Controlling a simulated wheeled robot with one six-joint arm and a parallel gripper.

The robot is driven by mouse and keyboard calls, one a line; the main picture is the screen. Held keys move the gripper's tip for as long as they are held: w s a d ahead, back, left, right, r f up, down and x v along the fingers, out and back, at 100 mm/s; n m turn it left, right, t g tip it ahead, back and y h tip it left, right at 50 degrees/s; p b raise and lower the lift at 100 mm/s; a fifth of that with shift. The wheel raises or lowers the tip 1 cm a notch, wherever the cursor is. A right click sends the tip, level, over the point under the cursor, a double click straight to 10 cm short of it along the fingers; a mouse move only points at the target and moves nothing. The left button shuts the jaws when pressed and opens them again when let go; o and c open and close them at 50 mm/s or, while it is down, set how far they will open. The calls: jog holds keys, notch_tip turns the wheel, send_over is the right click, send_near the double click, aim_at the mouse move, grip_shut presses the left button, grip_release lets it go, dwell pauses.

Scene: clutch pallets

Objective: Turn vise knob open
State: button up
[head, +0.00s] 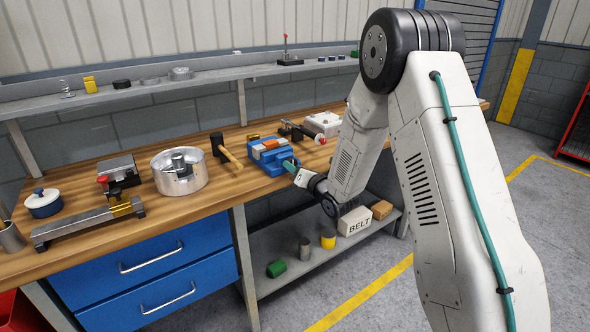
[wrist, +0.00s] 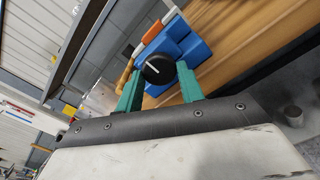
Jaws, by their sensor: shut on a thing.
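The blue vise (head: 266,163) stands on the wooden bench near its front edge, with an orange piece (head: 268,145) at its top. It also shows in the wrist view (wrist: 186,45). The vise's round black knob (wrist: 157,71) has a white line across its face and sits between my green fingers. My gripper (wrist: 160,68) is shut on the knob, one finger on each side. In the head view my gripper (head: 289,165) reaches the vise's front right side, and the knob is hard to make out there.
A hammer (head: 228,155) lies left of the vise, with a metal pot (head: 180,183) further left. The lower shelf (head: 290,272) holds several small objects.

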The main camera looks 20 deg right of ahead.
jog(key=shift+f, duration=0.15)
dwell(0.3)
jog(key=o, duration=1)
jog(key=shift+s, duration=0.15)
jog(key=v, duration=0.7)
jog(key=shift+s+d, duration=0.1)
jog(key=shift+s, duration=0.2)
